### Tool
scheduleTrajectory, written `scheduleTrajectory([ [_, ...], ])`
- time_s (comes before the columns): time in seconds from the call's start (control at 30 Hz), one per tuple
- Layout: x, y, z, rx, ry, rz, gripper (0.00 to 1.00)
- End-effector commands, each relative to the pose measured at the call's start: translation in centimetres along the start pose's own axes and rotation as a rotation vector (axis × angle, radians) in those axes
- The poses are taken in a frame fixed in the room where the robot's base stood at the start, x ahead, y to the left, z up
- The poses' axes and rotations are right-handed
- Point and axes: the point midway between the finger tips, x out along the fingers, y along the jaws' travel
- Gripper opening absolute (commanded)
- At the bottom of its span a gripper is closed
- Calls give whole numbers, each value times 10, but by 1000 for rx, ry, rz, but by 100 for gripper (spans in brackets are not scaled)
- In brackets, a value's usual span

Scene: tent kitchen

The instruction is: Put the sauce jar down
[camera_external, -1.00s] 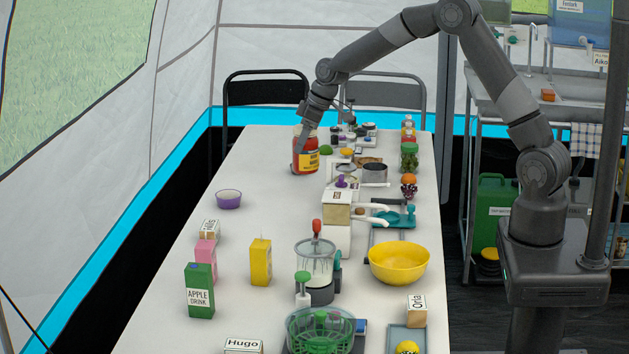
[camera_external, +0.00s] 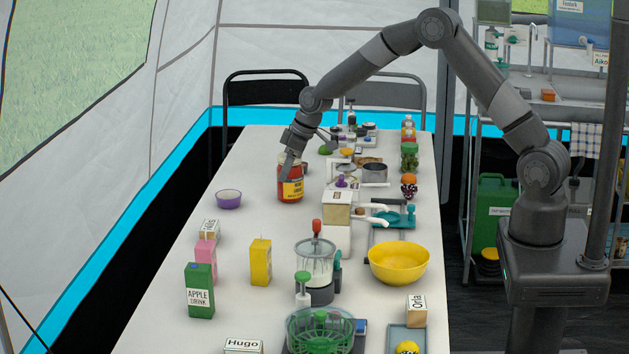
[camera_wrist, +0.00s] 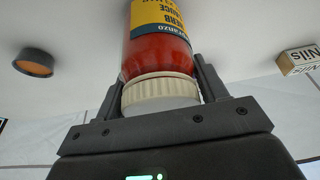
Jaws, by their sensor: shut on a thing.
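The sauce jar (camera_external: 290,188) is red with a yellow label, at the far left part of the long white table (camera_external: 170,290). It looks upright, at or just above the tabletop; I cannot tell if its base touches. My gripper (camera_external: 289,160) comes down on it from above. In the wrist view the jar (camera_wrist: 158,50) shows its red body and cream ribbed lid (camera_wrist: 160,90), with my gripper's (camera_wrist: 160,88) two fingers closed on either side of the lid. The jar's far end is cut off there.
A purple bowl (camera_external: 228,199) stands left of the jar. Cartons (camera_external: 200,290) stand nearer the front left. The table between the bowl and jar is clear.

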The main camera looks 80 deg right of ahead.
Motion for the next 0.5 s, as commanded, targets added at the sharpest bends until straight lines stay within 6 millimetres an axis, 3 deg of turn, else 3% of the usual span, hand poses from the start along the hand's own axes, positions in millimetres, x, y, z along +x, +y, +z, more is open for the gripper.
scheduleTrajectory([
  [0.13, 2, 0, 0, 0, 2, 1, 22],
  [0.17, 3, 0, 1, 0, 0, 0, 68],
  [0.4, 3, 0, 1, 0, -1, 0, 87],
  [0.5, 3, 0, 1, 0, -1, 0, 87],
])
